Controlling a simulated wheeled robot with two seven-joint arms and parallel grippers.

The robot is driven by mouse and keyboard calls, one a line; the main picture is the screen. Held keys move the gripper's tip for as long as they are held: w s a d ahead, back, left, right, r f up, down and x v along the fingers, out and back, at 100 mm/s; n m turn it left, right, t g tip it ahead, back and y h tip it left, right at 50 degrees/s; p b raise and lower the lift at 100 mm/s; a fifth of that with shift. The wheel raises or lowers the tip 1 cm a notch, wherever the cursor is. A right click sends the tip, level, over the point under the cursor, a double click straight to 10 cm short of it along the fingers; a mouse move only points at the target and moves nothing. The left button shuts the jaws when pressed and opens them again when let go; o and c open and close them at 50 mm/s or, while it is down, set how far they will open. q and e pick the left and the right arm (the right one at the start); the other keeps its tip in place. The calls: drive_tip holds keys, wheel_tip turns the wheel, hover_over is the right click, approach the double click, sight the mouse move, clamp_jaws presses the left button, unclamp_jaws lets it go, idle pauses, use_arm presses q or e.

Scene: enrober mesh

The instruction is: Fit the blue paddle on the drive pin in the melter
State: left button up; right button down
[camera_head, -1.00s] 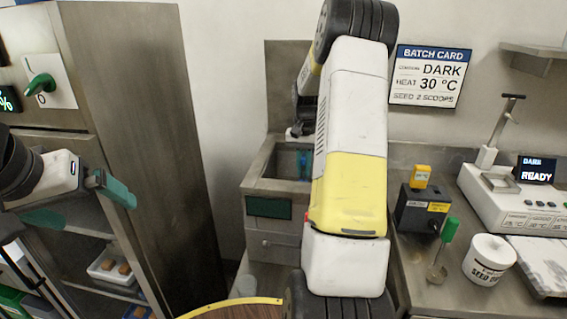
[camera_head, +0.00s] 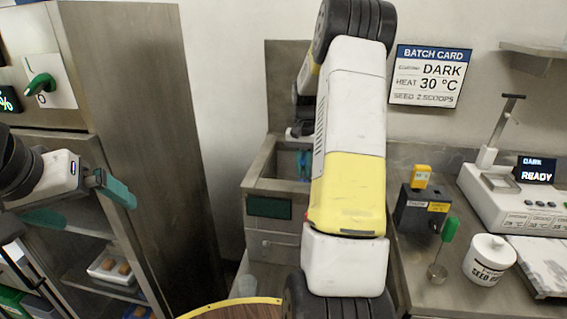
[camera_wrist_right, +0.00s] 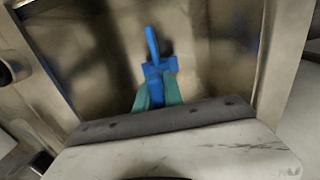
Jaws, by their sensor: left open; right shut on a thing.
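The blue paddle (camera_wrist_right: 153,50) is in the right wrist view, held between the green fingertips of my right gripper (camera_wrist_right: 158,88). Its narrow end points away from the gripper, over the metal inside of the melter (camera_wrist_right: 205,60). In the head view the melter (camera_head: 270,184) is a steel box behind my right arm, and a bit of the blue paddle (camera_head: 303,165) shows inside its opening. My right arm hides much of it. I cannot make out the drive pin. My left gripper (camera_head: 85,200) is open and empty at the left, in front of the steel cabinet shelves.
A steel cabinet (camera_head: 150,120) with a green switch handle (camera_head: 40,84) stands at the left. On the right counter are a black box (camera_head: 421,208), a scoop with green handle (camera_head: 449,229), a white tub (camera_head: 489,260) and a machine reading READY (camera_head: 515,195). A round wooden top (camera_head: 240,311) is at the bottom.

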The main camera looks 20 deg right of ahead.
sight(304, 155)
drive_tip(key=shift+f, duration=1.6)
drive_tip(key=c, duration=1.4)
unclamp_jaws()
drive_tip(key=shift+o, duration=0.2)
drive_tip(key=shift+r, duration=3.95)
